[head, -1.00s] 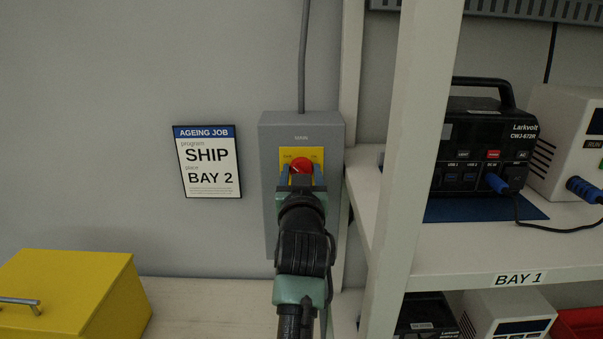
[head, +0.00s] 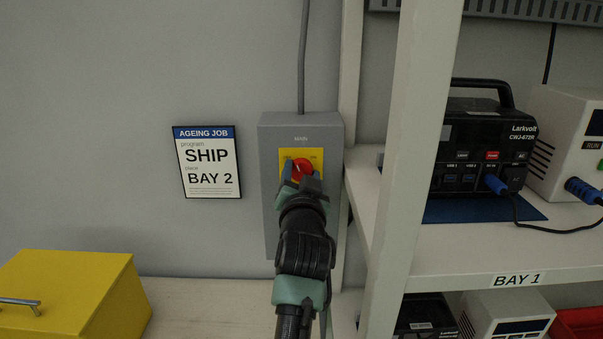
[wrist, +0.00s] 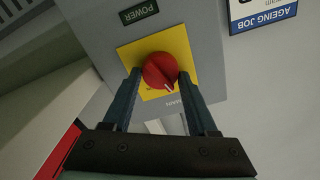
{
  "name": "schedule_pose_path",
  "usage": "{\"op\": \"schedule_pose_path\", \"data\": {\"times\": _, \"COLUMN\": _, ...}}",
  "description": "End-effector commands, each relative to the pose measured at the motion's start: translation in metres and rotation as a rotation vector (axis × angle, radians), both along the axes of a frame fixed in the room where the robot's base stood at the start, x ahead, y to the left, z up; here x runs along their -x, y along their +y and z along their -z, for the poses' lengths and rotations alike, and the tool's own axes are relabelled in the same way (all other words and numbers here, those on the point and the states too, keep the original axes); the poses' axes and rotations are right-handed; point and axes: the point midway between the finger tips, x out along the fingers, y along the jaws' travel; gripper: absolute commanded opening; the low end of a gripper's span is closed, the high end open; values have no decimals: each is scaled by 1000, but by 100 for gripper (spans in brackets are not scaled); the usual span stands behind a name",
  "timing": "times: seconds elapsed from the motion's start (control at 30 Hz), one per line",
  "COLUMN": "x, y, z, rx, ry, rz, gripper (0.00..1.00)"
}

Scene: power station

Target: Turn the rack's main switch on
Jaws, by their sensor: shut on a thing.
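The main switch is a red round knob (head: 301,169) on a yellow plate (head: 289,154) with small markings at its upper left and right. The plate sits on a grey wall box (head: 270,214) labelled MAIN. The knob also shows in the wrist view (wrist: 160,71), with a white pointer line on its face. My gripper (head: 303,182) has come up to the box from below. Its blue fingers (wrist: 160,84) are on both sides of the knob and shut on it. The gripper hides the knob's lower part in the head view.
A pale rack post (head: 408,140) stands right of the box, with the BAY 1 shelf (head: 450,245) holding a black power station (head: 483,150). A sign (head: 207,162) hangs left on the wall. A yellow box (head: 75,290) sits lower left.

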Motion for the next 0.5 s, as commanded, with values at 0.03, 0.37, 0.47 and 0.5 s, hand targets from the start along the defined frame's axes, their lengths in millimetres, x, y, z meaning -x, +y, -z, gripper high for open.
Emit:
{"op": "schedule_pose_path", "data": {"times": 0.03, "x": 0, "y": 1, "z": -1, "rx": -47, "ry": 0, "rz": -1, "gripper": 3}}
{"op": "schedule_pose_path", "data": {"times": 0.37, "x": 0, "y": -1, "z": 0, "rx": -363, "ry": 0, "rz": -1, "gripper": 3}}
{"op": "schedule_pose_path", "data": {"times": 0.47, "x": 0, "y": -1, "z": 0, "rx": -457, "ry": 0, "rz": -1, "gripper": 3}}
{"op": "schedule_pose_path", "data": {"times": 0.5, "x": 0, "y": -1, "z": 0, "rx": -495, "ry": 1, "rz": 0, "gripper": 3}}
